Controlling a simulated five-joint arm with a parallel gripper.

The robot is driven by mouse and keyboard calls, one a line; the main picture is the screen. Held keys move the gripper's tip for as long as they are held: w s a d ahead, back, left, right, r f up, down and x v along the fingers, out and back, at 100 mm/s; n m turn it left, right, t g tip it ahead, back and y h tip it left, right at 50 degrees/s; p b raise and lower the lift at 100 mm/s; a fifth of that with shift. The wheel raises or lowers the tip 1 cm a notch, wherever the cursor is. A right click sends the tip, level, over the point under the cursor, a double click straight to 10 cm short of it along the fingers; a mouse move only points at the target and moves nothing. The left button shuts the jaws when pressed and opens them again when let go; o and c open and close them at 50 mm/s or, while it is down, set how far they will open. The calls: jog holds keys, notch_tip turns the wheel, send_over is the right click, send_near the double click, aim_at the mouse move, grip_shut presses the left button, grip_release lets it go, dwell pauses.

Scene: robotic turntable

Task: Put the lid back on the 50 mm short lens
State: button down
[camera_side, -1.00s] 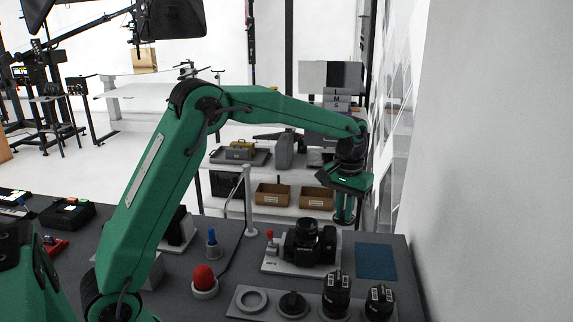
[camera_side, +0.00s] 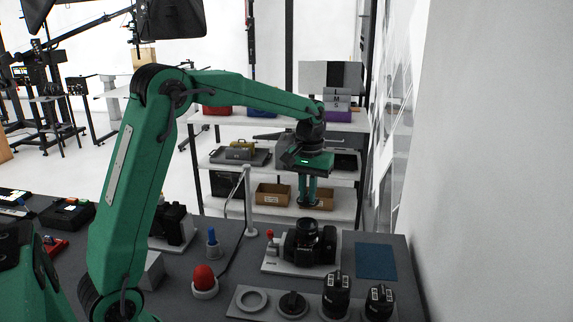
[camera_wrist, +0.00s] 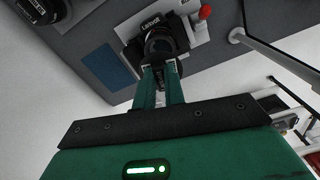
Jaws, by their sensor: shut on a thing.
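My gripper (camera_side: 308,203) hangs above and behind the black camera (camera_side: 311,243), fingers pointing down. It is shut on a small dark thing (camera_side: 307,206) that looks like a lid; it is partly hidden by the fingers. In the wrist view my gripper (camera_wrist: 161,80) points at the camera (camera_wrist: 160,38), which carries a lens facing up. The grey holder (camera_side: 235,305) bears a short dark piece (camera_side: 292,303), a taller black lens (camera_side: 336,296) and another black lens (camera_side: 380,303). Their labels are too small to read, so I cannot tell which is the 50 mm.
A blue mat (camera_side: 376,261) lies right of the camera. A red-domed button (camera_side: 204,279), a blue-topped piece (camera_side: 212,243) and a thin grey post (camera_side: 249,205) stand left of it. The holder's leftmost ring (camera_side: 252,299) is empty. A shelf with boxes stands behind.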

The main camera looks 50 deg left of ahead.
jog(key=shift+f, duration=2.85)
jog(key=shift+f, duration=0.2)
dwell(0.5)
jog(key=c, duration=0.9)
grip_release()
jog(key=shift+r, duration=0.2)
jog(key=shift+r, duration=3.3)
